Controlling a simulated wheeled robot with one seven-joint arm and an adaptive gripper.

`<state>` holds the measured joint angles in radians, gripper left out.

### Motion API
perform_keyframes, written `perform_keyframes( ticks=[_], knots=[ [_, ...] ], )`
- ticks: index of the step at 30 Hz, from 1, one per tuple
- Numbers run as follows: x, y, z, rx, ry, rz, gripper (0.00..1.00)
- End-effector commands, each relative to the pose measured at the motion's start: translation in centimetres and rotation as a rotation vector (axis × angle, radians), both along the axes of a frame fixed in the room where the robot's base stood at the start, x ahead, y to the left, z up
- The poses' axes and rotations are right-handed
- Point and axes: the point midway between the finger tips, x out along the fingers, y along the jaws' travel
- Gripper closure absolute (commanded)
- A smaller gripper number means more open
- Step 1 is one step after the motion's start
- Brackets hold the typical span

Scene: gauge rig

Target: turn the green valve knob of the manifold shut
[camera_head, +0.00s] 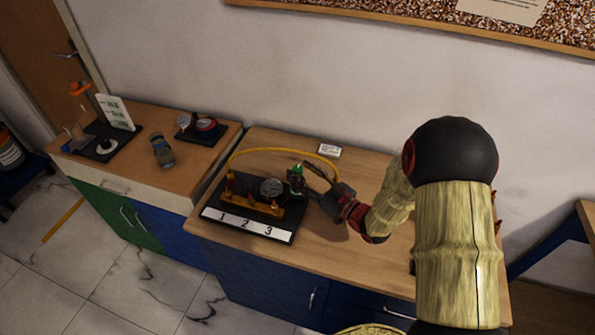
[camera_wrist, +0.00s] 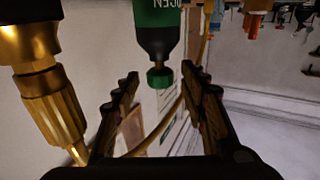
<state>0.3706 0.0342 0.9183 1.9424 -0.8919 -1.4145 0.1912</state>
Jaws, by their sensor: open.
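The manifold (camera_head: 262,207) is a brass-coloured bar with several upright fittings on a black base plate, on the wooden bench. A green piece (camera_head: 298,170) shows at its right end, beside a round gauge (camera_head: 271,187). My gripper (camera_head: 303,176) reaches in from the right, close to that green piece. In the wrist view a small green knob (camera_wrist: 159,78) sits on the black tapered end of a green, partly lettered body (camera_wrist: 157,16). My gripper (camera_wrist: 160,75) is open, with one finger on each side of the knob and a visible gap to both.
A brass fitting (camera_wrist: 52,100) stands close to the left finger in the wrist view. A yellow hose (camera_head: 285,151) arches behind the manifold. A white label strip (camera_head: 247,222) marked 1 2 3 lies in front. A small white box (camera_head: 329,150) lies at the back.

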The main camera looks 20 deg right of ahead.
Motion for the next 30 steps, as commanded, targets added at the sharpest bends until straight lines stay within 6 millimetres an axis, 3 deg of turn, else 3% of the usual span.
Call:
perform_keyframes(
  ticks=[6, 16, 30],
  knots=[
    [1.6, 1.0, 0.0, 0.0, 0.0, 0.001, 0.57],
    [1.8, 1.0, 0.0, 0.0, 0.0, 0.0, 0.58],
    [1.8, 1.0, 0.0, 0.0, 0.001, 0.0, 0.84]
  ],
)
